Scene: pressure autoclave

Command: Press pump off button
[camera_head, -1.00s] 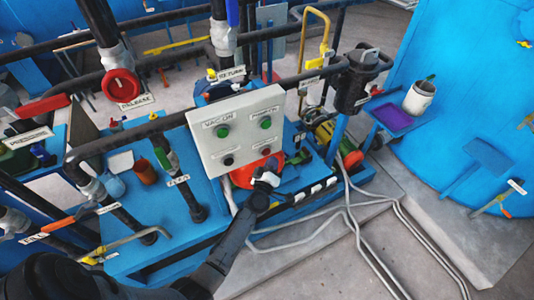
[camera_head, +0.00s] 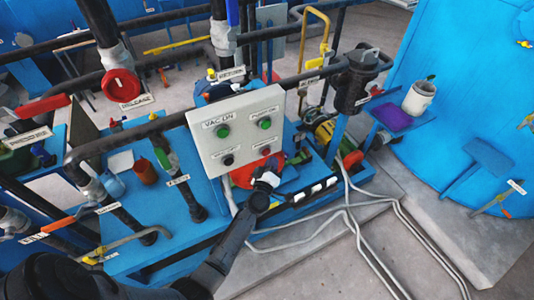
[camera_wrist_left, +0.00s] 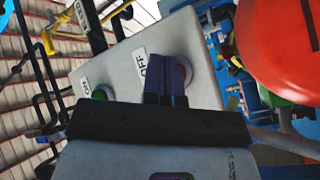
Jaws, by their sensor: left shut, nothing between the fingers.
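The grey control panel (camera_head: 240,140) stands in the middle of the head view, with two green buttons on top and two dark buttons below. The pump off button (camera_head: 265,150) is the lower right one, dark reddish. In the left wrist view a red button (camera_wrist_left: 186,70) beside an OFF label (camera_wrist_left: 143,62) is partly hidden behind my fingers. A green button (camera_wrist_left: 101,93) with an ON label is to its left. My left gripper (camera_head: 268,179) is shut and empty, just below the panel's lower edge in the head view. Its closed fingertips (camera_wrist_left: 165,62) overlap the red button's left side; contact cannot be told.
A large red round part (camera_wrist_left: 285,40) is close on the right in the wrist view. Black pipes (camera_head: 160,125) and labelled valves cross the left. A dark filter housing (camera_head: 353,85) stands right of the panel. Grey hoses (camera_head: 350,225) lie on the open floor at lower right.

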